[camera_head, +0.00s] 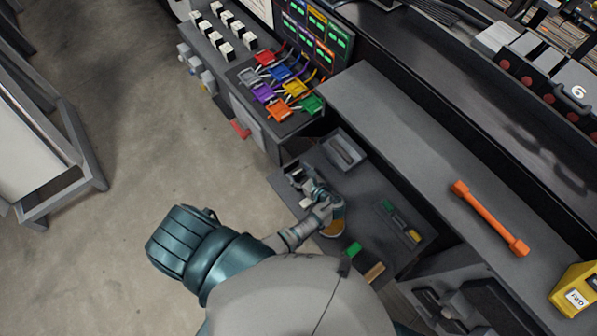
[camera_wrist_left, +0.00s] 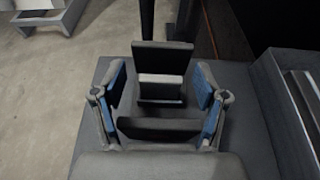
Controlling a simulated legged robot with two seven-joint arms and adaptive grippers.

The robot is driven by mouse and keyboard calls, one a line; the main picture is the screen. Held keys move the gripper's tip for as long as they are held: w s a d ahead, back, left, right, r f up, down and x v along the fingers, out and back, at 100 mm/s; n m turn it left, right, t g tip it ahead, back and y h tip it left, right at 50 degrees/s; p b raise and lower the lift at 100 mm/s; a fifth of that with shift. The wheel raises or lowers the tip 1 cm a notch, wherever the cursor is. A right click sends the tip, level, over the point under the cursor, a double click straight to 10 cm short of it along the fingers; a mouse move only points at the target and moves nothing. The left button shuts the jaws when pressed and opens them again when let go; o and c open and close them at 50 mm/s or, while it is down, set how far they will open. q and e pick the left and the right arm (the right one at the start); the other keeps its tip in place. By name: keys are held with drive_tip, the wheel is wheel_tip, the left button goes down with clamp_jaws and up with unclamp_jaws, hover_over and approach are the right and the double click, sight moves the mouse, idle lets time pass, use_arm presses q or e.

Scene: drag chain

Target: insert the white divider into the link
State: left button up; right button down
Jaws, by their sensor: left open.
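My left gripper (camera_head: 310,192) is over the dark work surface in the head view. In the left wrist view its two blue-padded fingers (camera_wrist_left: 160,105) stand wide apart, open and empty. Between them, apart from both pads, is the dark link (camera_wrist_left: 160,57) with an upright plate at the back and a low wall at the front. A pale piece that looks like the white divider (camera_wrist_left: 161,79) lies across the link's middle; I cannot tell how deeply it sits. In the head view the link (camera_head: 294,172) is small and partly hidden by the gripper. My right gripper is not in view.
A grey tray (camera_head: 343,150) stands behind the gripper, and a dark tray with green and yellow pieces (camera_head: 402,222) stands to its right. A round amber-coloured item (camera_head: 334,229) is close by the gripper. An orange bar (camera_head: 489,217) lies on the raised shelf.

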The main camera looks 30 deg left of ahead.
use_arm(q)
drive_tip(key=v, duration=1.1)
drive_tip(key=shift+s+d, duration=0.2)
drive_tip(key=shift+d, duration=0.2)
drive_tip(key=shift+a, duration=0.1)
